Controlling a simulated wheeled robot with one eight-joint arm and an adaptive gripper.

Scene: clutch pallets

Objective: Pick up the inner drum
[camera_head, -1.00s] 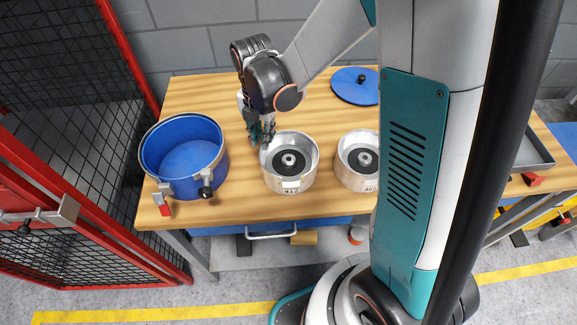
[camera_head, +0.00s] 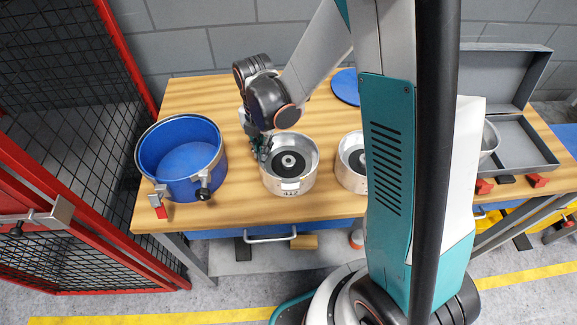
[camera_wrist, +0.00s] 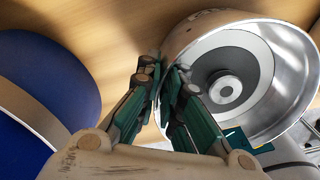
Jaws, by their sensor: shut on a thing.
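The inner drum (camera_head: 308,178) is a round silver metal drum with a black ring and a hub inside and a label on its front. It stands upright on the wooden table. My gripper (camera_head: 264,153) is at its upper left rim. In the wrist view the fingers of my gripper (camera_wrist: 165,75) are shut on the wall of the inner drum (camera_wrist: 292,60), one finger outside and one inside. The fingers hide part of the rim. I see no gap between drum and table.
A blue open drum (camera_head: 178,190) with clamps stands close to the left. A second silver drum (camera_head: 343,180) stands to the right, partly behind my arm. A blue lid (camera_head: 345,86) lies behind. A grey open case (camera_head: 535,150) is at right. Red mesh fence (camera_head: 118,75) borders the left.

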